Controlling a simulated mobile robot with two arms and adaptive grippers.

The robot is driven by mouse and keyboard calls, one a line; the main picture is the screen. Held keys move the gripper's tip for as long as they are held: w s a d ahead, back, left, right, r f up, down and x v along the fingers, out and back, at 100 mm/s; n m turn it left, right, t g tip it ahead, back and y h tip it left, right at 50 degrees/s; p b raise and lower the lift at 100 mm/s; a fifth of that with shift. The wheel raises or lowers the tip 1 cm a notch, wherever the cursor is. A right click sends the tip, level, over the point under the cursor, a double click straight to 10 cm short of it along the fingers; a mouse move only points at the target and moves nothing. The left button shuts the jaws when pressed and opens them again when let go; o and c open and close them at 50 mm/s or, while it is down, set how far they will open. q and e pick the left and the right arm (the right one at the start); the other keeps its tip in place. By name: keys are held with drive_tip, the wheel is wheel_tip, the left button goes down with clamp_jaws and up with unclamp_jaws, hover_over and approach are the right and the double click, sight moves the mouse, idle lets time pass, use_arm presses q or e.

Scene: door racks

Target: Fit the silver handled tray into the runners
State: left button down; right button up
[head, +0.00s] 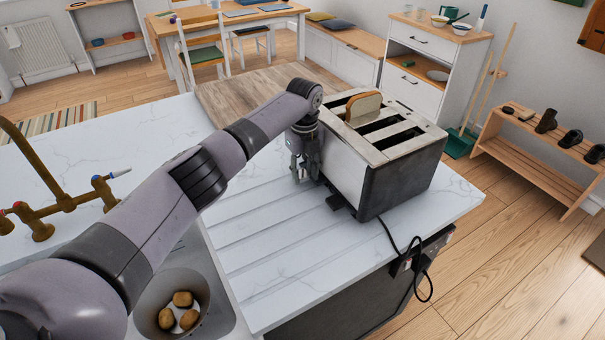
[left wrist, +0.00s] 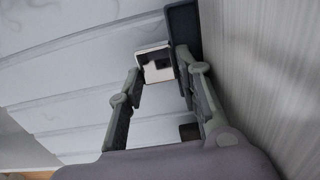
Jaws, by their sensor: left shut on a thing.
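My left gripper (head: 304,170) is low beside the near left side of the toaster (head: 405,185), just above the white worktop. In the left wrist view the gripper (left wrist: 160,75) is shut on a small pale silver piece with a dark recess, which looks like the handle of the silver handled tray (left wrist: 153,62). The rest of the tray is hidden, and the runners do not show. The toaster's brushed metal side (left wrist: 265,70) is close on the right of that view. My right gripper is not in view.
A slice of bread (head: 363,107) stands in a toaster slot. A black cord (head: 392,243) runs from the toaster to a socket at the counter's edge. A wooden board (head: 235,98) lies behind. The ridged worktop (head: 285,255) in front is clear. A sink bowl holds potatoes (head: 183,299).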

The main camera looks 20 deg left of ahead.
use_arm(q)
drive_tip(key=shift+w, duration=0.1)
drive_tip(key=c, duration=1.1)
unclamp_jaws()
drive_tip(key=shift+r, duration=0.1)
drive_tip(key=shift+d, duration=0.1)
drive_tip(key=shift+r, duration=0.1)
drive_tip(key=r, duration=1.1)
drive_tip(key=shift+a+r, duration=0.2)
drive_tip(key=shift+r, duration=0.2)
